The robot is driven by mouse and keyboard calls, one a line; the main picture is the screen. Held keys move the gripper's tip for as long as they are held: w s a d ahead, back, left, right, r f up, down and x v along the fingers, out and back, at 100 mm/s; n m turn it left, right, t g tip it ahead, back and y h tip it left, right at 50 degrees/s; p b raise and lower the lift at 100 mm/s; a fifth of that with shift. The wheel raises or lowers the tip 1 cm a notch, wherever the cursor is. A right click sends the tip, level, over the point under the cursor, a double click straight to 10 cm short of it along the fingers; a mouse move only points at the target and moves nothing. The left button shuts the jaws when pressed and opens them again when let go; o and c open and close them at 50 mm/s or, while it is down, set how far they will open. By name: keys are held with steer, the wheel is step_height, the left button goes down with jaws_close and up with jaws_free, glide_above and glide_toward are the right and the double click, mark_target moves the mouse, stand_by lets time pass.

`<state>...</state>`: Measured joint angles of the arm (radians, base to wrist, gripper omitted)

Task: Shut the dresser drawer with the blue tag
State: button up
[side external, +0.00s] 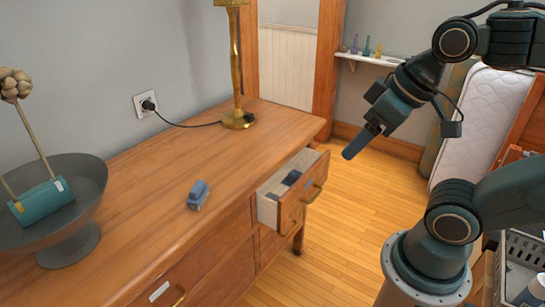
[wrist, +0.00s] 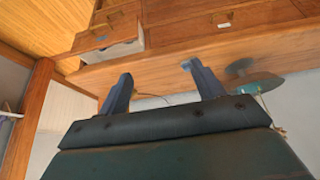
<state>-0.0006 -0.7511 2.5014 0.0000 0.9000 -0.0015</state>
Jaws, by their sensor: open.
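The wooden dresser (side external: 150,215) has one upper drawer (side external: 310,192) pulled partly open at its right end, with a brass handle and dark items inside. The open drawer also shows in the wrist view (wrist: 110,32), where its front carries a small bluish tag (wrist: 102,38). My gripper (side external: 360,143) is in the air to the right of the open drawer and above it, apart from it. In the wrist view my gripper (wrist: 158,74) has its two fingers wide apart with nothing between them.
A blue object (side external: 198,195), a brass lamp (side external: 238,118) and a grey bowl (side external: 50,205) with a teal item stand on the dresser. Another drawer front bears a white tag (side external: 159,291). An upright mattress (side external: 484,125) is at the right. Bare floor (side external: 345,220) lies right of the drawer.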

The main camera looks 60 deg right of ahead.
steer(key=shift+w+d, duration=0.1)
steer(key=shift+w, duration=0.25)
steer(key=c, duration=0.7)
steer(key=shift+w+d+f+m, duration=0.1)
steer(key=shift+w+d+m, duration=0.1)
steer(key=shift+w, duration=0.3)
steer(key=shift+w+d+f+m, duration=0.1)
steer(key=shift+w+d+m, duration=0.1)
steer(key=shift+w, duration=0.25)
jaws_close()
steer(key=w+d+f+m+h, duration=0.1)
steer(key=w+d+f+m, duration=0.2)
steer(key=w+d+f, duration=0.3)
steer(key=w+d+f+m+h, duration=0.1)
steer(key=w+d+f+m, duration=0.35)
steer(key=w+d, duration=0.45)
steer(key=s+d+f+m+h, duration=0.1)
steer(key=d+f+m, duration=0.3)
steer(key=d+f, duration=0.5)
steer(key=s+d+f+m+h, duration=0.1)
steer(key=s+d+f+m, duration=0.3)
steer(key=d+f, duration=0.6)
step_height(320, 180, down, 4)
steer(key=shift+s+f+h, duration=0.15)
steer(key=shift+s+h, duration=0.05)
steer(key=shift+h, duration=0.1)
